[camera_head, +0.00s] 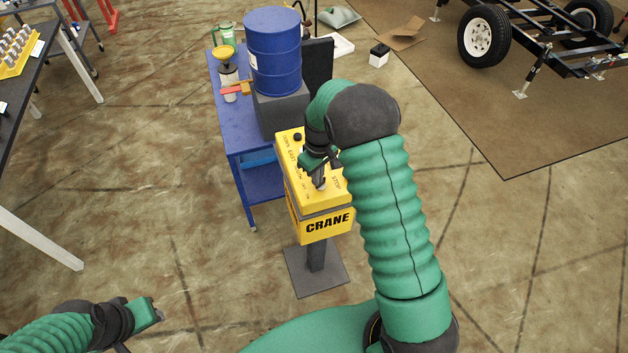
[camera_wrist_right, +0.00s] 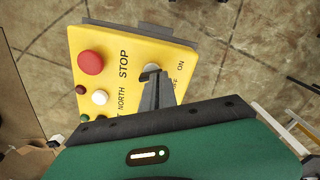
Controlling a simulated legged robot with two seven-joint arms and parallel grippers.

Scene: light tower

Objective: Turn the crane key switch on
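The yellow crane control box (camera_head: 328,225) stands on a dark post, its top panel facing up. My right gripper (camera_head: 319,182) reaches down over the panel from above. In the right wrist view, its grey fingers (camera_wrist_right: 151,78) are at the key switch, beside the ON label (camera_wrist_right: 181,65). The fingers cover most of the switch; only part of a pale round piece shows behind them. The key, its angle and any grip on it are hidden. My left gripper (camera_head: 152,312) is low at the left, away from the box; its finger gap does not show clearly.
A red STOP button (camera_wrist_right: 90,62) and a white button (camera_wrist_right: 100,97) sit on the panel near my right fingers. A blue cart (camera_head: 236,130) with a blue barrel (camera_head: 272,50) stands just behind the box.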

